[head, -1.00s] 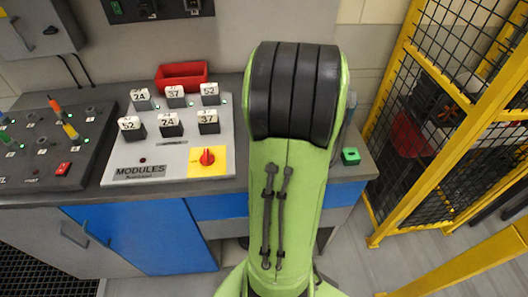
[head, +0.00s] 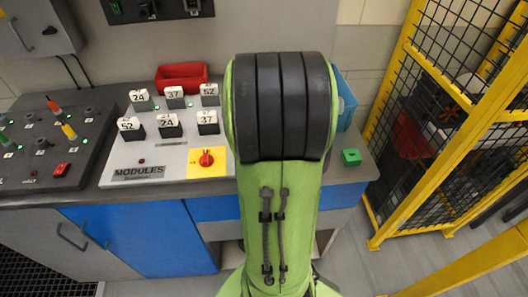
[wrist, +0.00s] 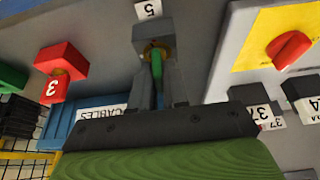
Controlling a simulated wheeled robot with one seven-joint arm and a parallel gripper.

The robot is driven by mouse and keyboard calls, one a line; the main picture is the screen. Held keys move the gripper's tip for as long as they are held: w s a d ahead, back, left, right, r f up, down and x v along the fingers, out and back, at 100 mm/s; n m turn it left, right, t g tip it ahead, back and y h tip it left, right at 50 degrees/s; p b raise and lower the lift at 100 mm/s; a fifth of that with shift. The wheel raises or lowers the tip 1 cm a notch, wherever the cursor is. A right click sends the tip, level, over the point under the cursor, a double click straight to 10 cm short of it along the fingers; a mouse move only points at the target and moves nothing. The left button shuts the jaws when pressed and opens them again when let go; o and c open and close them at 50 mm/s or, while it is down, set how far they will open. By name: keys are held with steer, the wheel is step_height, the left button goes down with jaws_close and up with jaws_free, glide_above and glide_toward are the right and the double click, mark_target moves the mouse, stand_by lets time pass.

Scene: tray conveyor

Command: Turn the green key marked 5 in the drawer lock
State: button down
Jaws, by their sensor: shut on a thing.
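My gripper (wrist: 165,88) shows in the wrist view, its two grey fingers closed around a narrow green key (wrist: 157,68). The key's tip end is at a small brass-coloured lock (wrist: 156,47) on a grey block. A white label marked 5 (wrist: 148,9) lies just beyond the lock. How far the key sits in the lock, and its turn angle, I cannot tell. In the head view, my own arm hides the gripper, key and lock.
A red block marked 3 (wrist: 60,66) stands left of the gripper in the wrist view, near a blue bin labelled CABLES (wrist: 88,112). The module panel (head: 225,130) with a red knob (head: 206,158) is left of my arm. A yellow fence (head: 400,130) stands right.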

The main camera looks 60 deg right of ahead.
steer(key=c, duration=1.1)
jaws_free()
steer(key=shift+o, duration=0.2)
steer(key=p+v, duration=0.4)
steer(key=v, duration=1.1)
steer(key=shift+s+r, duration=0.2)
steer(key=shift+r, duration=0.15)
steer(key=shift+a, duration=0.1)
